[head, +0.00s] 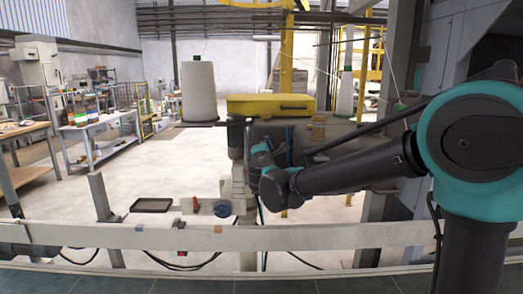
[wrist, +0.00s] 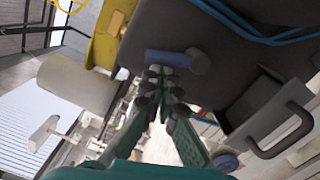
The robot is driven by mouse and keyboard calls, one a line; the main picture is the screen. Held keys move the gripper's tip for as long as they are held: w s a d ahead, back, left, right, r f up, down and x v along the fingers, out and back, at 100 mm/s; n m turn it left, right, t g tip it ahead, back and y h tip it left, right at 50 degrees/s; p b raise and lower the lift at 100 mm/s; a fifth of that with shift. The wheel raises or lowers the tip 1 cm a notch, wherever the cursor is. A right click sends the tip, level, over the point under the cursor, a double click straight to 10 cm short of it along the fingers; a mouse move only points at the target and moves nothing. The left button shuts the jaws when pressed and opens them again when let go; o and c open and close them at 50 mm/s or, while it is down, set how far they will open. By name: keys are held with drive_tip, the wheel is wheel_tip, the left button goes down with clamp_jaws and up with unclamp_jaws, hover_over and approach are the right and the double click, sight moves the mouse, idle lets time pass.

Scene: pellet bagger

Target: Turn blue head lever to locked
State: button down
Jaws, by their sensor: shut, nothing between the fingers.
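In the wrist view a blue bar-shaped lever (wrist: 167,58) with a grey round end sits on the grey machine head (wrist: 225,45), just beyond my fingertips. My gripper (wrist: 160,72) is shut and empty, its fingers pointing at the lever. I cannot tell whether the fingertips touch it. In the head view my arm reaches across the front of the grey machine head (head: 328,137). My fingers and the lever cannot be made out clearly there.
A yellow cover (head: 270,104) tops the machine, with a white thread cone (head: 198,90) to its left. A blue knob (head: 222,208) is lower down. A pale rail (head: 130,237) crosses the foreground. A black handle (wrist: 288,130) juts out right in the wrist view.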

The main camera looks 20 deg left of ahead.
drive_tip(key=m, duration=0.1)
drive_tip(key=d+r+m, duration=0.1)
drive_tip(key=shift+w+d+m, duration=0.1)
drive_tip(key=shift+w+m, duration=0.1)
drive_tip(key=shift+m, duration=0.2)
drive_tip(key=shift+d, duration=0.1)
idle(0.5)
drive_tip(key=v, duration=1.2)
drive_tip(key=shift+r, duration=0.15)
